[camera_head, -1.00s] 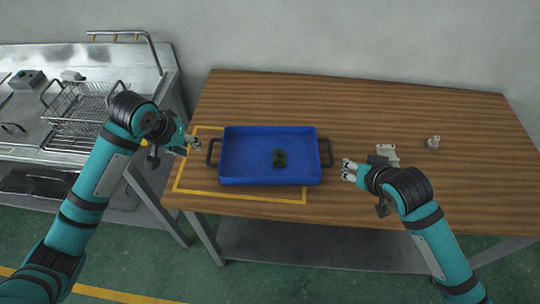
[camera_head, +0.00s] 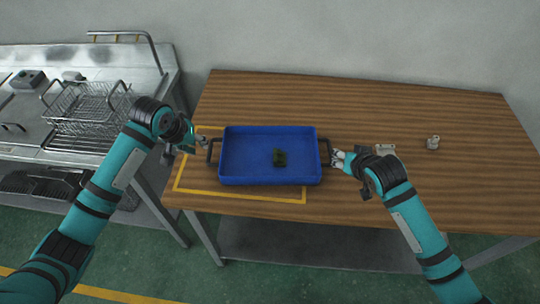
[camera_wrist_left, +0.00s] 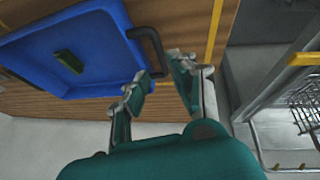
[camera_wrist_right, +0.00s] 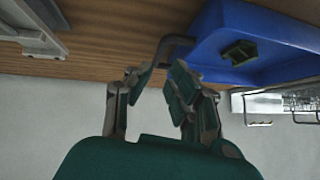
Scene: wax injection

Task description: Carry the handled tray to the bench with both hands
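The blue tray (camera_head: 245,172) with dark side handles sits on the wooden bench, partly over a yellow outline, with a small dark green part (camera_head: 279,158) inside. My left gripper (camera_head: 204,142) is open beside the left handle (camera_head: 211,151); in the left wrist view its fingers (camera_wrist_left: 160,75) are spread, with the handle (camera_wrist_left: 150,45) near their tips. My right gripper (camera_head: 334,156) is at the right handle (camera_head: 326,152). In the right wrist view its fingers (camera_wrist_right: 160,75) are apart, with the handle (camera_wrist_right: 168,45) between or just beyond the tips; I cannot tell which.
The wooden bench (camera_head: 400,110) is mostly clear at the back and right. A metal sink unit with a wire basket (camera_head: 85,105) stands left.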

